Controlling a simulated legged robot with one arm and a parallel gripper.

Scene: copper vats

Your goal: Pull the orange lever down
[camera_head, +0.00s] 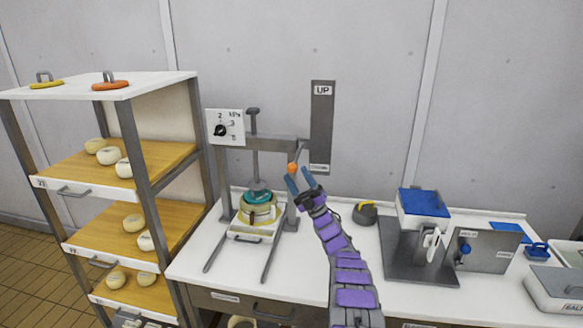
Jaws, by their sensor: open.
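The orange lever end (292,168) shows as a small orange knob at the right side of the press frame, below the tall dark plate (322,125) marked "UP". The plate has a small label at its lower end. My gripper (299,180) is open, its two blue fingertips pointing up at the knob, very near it. I cannot tell whether the fingers touch the knob or stand around it. The press (258,142) stands on the white table, with a cheese under its teal plate.
A dial marked kPa (226,128) is at the press's left. A shelf (155,160) with cheeses stands at the left. A scale with a blue-topped box (424,204) and a grey box (480,250) are to the right. A small dark object (365,213) sits beside my arm.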

